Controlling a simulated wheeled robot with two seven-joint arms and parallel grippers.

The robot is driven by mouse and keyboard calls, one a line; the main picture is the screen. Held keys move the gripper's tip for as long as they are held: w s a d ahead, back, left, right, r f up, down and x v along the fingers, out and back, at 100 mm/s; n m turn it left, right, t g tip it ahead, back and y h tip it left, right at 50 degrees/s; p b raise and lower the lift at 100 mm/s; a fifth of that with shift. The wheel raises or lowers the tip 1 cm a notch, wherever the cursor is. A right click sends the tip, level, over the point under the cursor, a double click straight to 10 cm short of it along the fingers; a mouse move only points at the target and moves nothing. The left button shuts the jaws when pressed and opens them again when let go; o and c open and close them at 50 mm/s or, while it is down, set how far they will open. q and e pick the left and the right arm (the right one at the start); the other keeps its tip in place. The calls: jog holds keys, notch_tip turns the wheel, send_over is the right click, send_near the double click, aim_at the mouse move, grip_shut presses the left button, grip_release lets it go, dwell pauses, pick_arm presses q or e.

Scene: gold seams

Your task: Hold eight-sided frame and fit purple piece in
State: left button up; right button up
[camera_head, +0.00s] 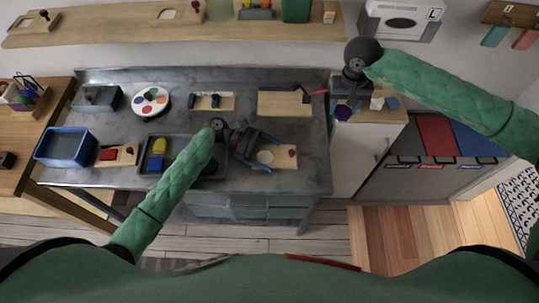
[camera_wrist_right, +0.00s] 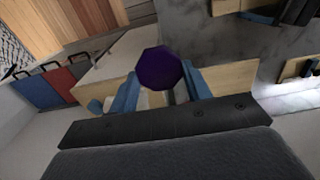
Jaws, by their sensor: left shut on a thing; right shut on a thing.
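The purple piece (camera_wrist_right: 158,68) is a dark eight-sided block between the blue fingers of my right gripper (camera_wrist_right: 162,88). In the head view my right gripper (camera_head: 345,103) holds the purple piece (camera_head: 343,114) over the left side of the white cabinet. A wooden board (camera_head: 281,163) with a pale opening and a red knob lies at the front right of the grey worktop; it appears to be the frame, though its eight sides are too small to make out. My left gripper (camera_head: 263,154) is at this board's left edge, shut on it; the contact is partly hidden.
The white cabinet (camera_head: 360,160) holds small blocks on its wooden top. Another wooden board (camera_head: 284,103) lies at the worktop's back right. A grey tray (camera_head: 178,148) with yellow and blue blocks is left of my left gripper. A blue bin (camera_head: 66,146) stands far left.

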dwell(0.5)
jog(key=s+a+f+n, duration=0.2)
jog(key=a+f+n, duration=0.25)
jog(key=a, duration=0.75)
jog(key=n, duration=0.5)
send_over(264, 157)
notch_tip(264, 157, down, 6)
jog(key=shift+w+d+f, duration=0.1)
jog(key=shift+d, duration=0.05)
jog(key=shift+f, duration=2.7)
jog(key=shift+f, duration=0.45)
jog(key=o, duration=1.1)
